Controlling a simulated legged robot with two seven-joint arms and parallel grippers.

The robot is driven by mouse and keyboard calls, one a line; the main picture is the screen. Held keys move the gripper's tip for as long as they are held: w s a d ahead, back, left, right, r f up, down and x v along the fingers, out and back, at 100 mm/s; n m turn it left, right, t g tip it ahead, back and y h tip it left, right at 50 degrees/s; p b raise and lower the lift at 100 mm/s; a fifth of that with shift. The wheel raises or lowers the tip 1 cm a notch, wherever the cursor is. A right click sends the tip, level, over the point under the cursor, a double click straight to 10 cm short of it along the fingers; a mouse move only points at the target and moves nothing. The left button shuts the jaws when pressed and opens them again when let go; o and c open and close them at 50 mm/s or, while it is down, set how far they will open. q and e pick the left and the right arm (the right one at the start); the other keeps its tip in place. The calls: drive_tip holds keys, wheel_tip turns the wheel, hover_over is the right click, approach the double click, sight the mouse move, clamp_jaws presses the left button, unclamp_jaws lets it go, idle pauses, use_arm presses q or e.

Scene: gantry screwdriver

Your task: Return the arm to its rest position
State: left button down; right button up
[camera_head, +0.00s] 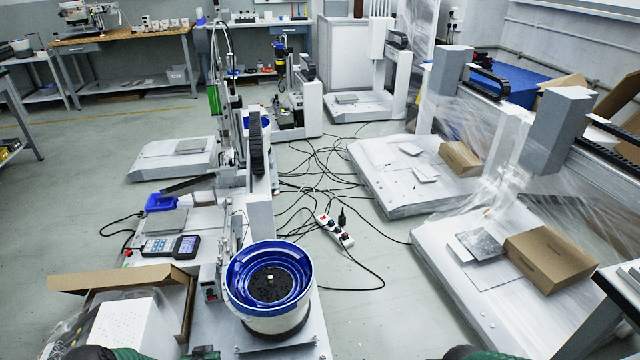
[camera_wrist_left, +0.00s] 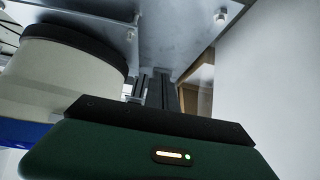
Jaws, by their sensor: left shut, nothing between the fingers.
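My left arm (camera_head: 130,353) shows as a green and dark edge at the bottom left of the head view. My left gripper (camera_head: 205,352) barely shows at the bottom edge, between the white box and the bowl feeder. In the left wrist view the dark fingers of my left gripper (camera_wrist_left: 160,90) are close together, shut and empty, beyond the green wrist housing (camera_wrist_left: 165,150). Of my right arm (camera_head: 485,354) only a dark and green piece shows at the bottom edge; its gripper is out of view.
A blue-lined bowl feeder (camera_head: 270,280) stands right of my left gripper; its pale body (camera_wrist_left: 60,75) is close in the wrist view. A white box (camera_head: 130,325) and open cardboard box (camera_head: 180,285) are to the left. Cables and a power strip (camera_head: 335,230) lie on the floor.

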use_arm(q)
drive_tip(key=s+d+r+m+g+h, duration=0.1)
drive_tip(key=s+d+r, duration=0.15)
drive_tip(key=r, duration=0.45)
drive_tip(key=s+d+r+m+g+p, duration=0.1)
drive_tip(key=d+r, duration=0.3)
drive_tip(key=r, duration=0.2)
drive_tip(key=s+d+r+m+g+h, duration=0.1)
drive_tip(key=s+d+r+g, duration=0.1)
drive_tip(key=d+r, duration=0.35)
drive_tip(key=s+d+r+g+p, duration=0.1)
drive_tip(key=s+d+r, duration=0.1)
drive_tip(key=s+r, duration=0.6)
drive_tip(key=s+d+r+g, duration=0.2)
drive_tip(key=s+r, duration=0.4)
drive_tip(key=s, duration=0.5)
wheel_tip(320, 180, up, 38)
drive_tip(key=w+p, duration=0.1)
drive_tip(key=p, duration=3.7)
drive_tip(key=shift+a+f+n, duration=0.25)
drive_tip(key=shift+a+n, duration=0.05)
drive_tip(key=shift+n, duration=0.1)
